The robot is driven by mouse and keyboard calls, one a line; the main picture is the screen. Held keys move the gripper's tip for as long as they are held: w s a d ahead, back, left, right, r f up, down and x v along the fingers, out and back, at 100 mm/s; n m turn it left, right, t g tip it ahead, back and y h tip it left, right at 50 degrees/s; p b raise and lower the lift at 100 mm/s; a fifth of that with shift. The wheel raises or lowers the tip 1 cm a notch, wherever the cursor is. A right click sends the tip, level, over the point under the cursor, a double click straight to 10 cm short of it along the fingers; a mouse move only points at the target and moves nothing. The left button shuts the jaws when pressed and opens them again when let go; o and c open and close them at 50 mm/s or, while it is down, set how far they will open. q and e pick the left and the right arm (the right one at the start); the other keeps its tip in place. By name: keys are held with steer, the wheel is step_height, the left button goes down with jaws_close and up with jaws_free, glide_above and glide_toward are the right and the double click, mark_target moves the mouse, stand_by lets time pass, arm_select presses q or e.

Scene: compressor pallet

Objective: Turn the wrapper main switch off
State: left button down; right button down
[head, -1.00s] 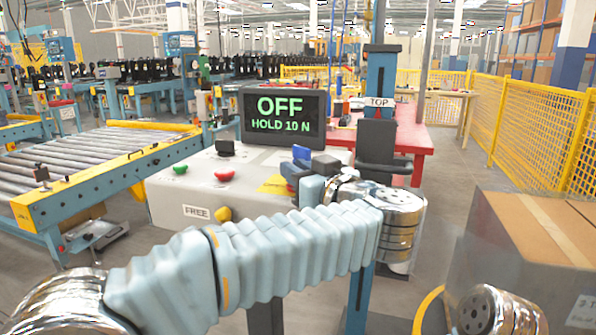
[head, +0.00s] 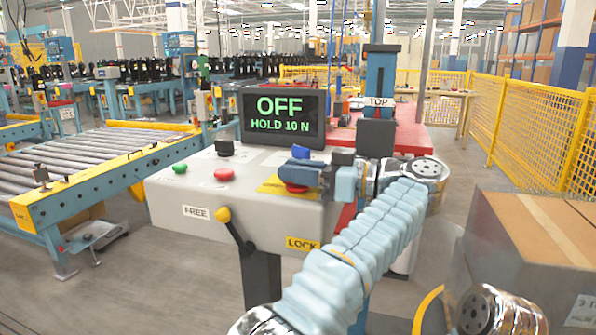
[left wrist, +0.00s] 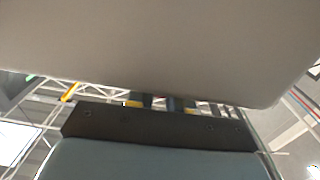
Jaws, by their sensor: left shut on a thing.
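The grey console (head: 300,214) stands in the middle of the head view. Its screen (head: 281,117) reads "OFF" and "HOLD 10 N". A red rotary switch (head: 297,187), which looks like the main switch, sits on a yellow plate (head: 270,186) on the console top. My left gripper (head: 300,168) reaches in from the right, over the plate. Its blue fingers are shut on the red switch and hide most of it. In the left wrist view, the fingers (left wrist: 160,102) show only as a sliver under a large grey surface. My right gripper is not in view.
A green button (head: 180,168), a red button (head: 224,174) and a black knob (head: 224,147) are on the console top. A yellow-knobbed lever (head: 235,231) hangs on its front between FREE and LOCK labels. A wrapped carton (head: 545,240) stands at right, a roller conveyor (head: 95,165) at left.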

arm_select(q)
steer(key=shift+g, duration=0.3)
stand_by(0.4)
steer(key=c, duration=1.1)
jaws_free()
